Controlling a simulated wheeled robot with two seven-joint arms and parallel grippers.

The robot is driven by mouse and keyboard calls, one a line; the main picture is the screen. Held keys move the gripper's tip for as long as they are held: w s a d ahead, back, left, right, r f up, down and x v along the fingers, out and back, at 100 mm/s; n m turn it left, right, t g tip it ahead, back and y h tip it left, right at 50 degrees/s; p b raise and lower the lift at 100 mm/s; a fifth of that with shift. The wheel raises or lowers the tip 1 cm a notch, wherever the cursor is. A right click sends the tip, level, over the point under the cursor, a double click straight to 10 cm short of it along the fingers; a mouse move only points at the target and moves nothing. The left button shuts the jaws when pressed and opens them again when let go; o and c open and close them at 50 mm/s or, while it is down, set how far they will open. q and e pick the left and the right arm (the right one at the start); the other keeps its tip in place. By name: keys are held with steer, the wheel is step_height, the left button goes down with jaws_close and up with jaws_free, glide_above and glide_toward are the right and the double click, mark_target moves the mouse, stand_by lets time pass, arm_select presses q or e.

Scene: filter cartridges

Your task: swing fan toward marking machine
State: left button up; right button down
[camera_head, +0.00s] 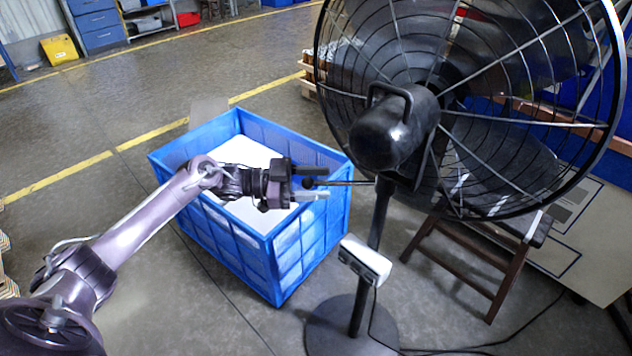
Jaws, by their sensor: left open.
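A large black pedestal fan (392,128) stands at the right, its round wire cage facing away from me and its motor housing toward me. A thin rod with a dark knob (309,183) sticks out to the left from below the motor housing. My left gripper (313,183) reaches in from the left and is open, its fingers above and below the knob end of the rod. I cannot tell whether they touch it. My right gripper is out of view. I cannot clearly make out a marking machine; the fan cage partly covers the area behind it.
A blue crate (168,160) with white contents stands on the floor below my left gripper. A dark wooden stool (458,245) and a pale panel (590,240) are behind the fan. A cable runs from the fan's round base (325,325).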

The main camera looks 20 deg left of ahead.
arm_select(q)
steer(key=shift+a, duration=0.1)
steer(key=b+v, duration=0.1)
steer(key=v, duration=0.6)
steer(key=shift+s+a+b, duration=0.2)
steer(key=shift+a+b, duration=0.1)
